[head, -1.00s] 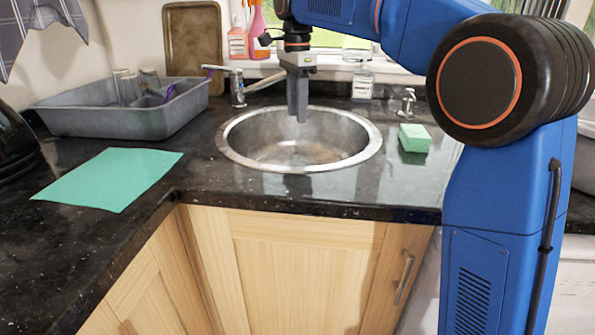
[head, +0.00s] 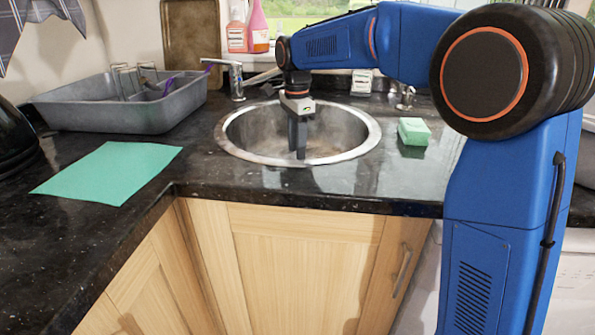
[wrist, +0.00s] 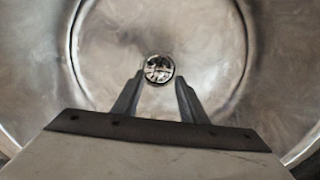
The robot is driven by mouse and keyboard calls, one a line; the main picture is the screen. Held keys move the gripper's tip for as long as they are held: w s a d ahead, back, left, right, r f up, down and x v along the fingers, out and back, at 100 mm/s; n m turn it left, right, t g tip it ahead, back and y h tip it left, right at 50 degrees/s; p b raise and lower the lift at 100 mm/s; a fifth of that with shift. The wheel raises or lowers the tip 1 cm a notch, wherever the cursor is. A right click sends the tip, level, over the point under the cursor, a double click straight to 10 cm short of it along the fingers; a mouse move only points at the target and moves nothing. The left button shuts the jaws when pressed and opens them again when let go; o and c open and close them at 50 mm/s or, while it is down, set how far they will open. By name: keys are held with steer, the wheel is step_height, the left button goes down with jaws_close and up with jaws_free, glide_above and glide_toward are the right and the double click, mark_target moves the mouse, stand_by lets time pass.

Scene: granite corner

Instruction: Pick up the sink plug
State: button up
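The sink plug (wrist: 158,69) shows in the wrist view as a small round shiny disc at the middle of the sink floor. It is hidden from the head view. My gripper (wrist: 160,82) is open, with its two fingers apart and their tips just below the plug in the picture. Nothing is between the fingers. In the head view my gripper (head: 299,153) points down into the round steel sink (head: 240,146). I cannot tell how high the fingertips are above the plug.
The sink rim surrounds my gripper. A tap (head: 235,82) stands behind the sink on the left. A green sponge (head: 413,131) lies right of it. A grey dish tub (head: 120,115) and a green cloth (head: 110,172) are on the left counter. Bottles (head: 238,35) stand behind.

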steer(key=shift+s+f, duration=0.1)
steer(key=shift+f, duration=1.9)
jaws_close()
steer(key=shift+r, duration=0.1)
step_height(320, 180, up, 10)
steer(key=shift+r, duration=1.95)
